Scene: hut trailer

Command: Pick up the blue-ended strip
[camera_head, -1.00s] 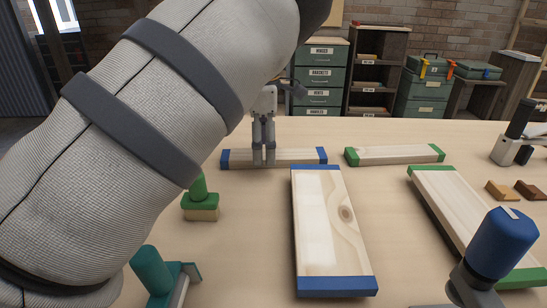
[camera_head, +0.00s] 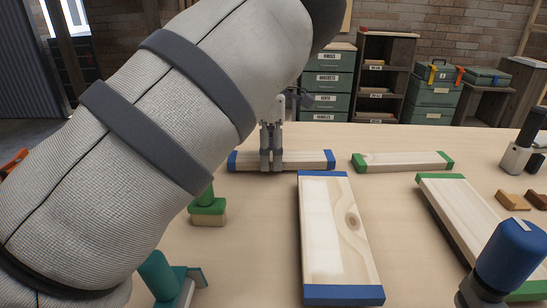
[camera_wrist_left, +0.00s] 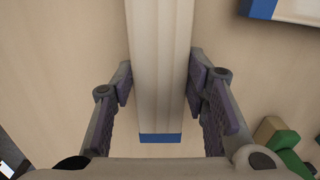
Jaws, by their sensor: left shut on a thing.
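The blue-ended strip (camera_head: 300,159) is a pale wooden bar with blue ends, lying crosswise behind the large blue-ended board. My left gripper (camera_head: 271,161) is shut on it left of its middle, with one finger showing on its near side. In the left wrist view the strip (camera_wrist_left: 160,70) runs between the two finger pads of my left gripper (camera_wrist_left: 160,85), its blue end toward the bottom. I cannot tell whether it is clear of the table. My right gripper is out of view.
A wide blue-ended board (camera_head: 326,235) lies in front. A green-ended strip (camera_head: 402,161) and a green-ended board (camera_head: 468,220) lie to the right. A green-topped block (camera_head: 208,207), a teal tool (camera_head: 160,275) and a blue-topped tool (camera_head: 512,250) stand nearer.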

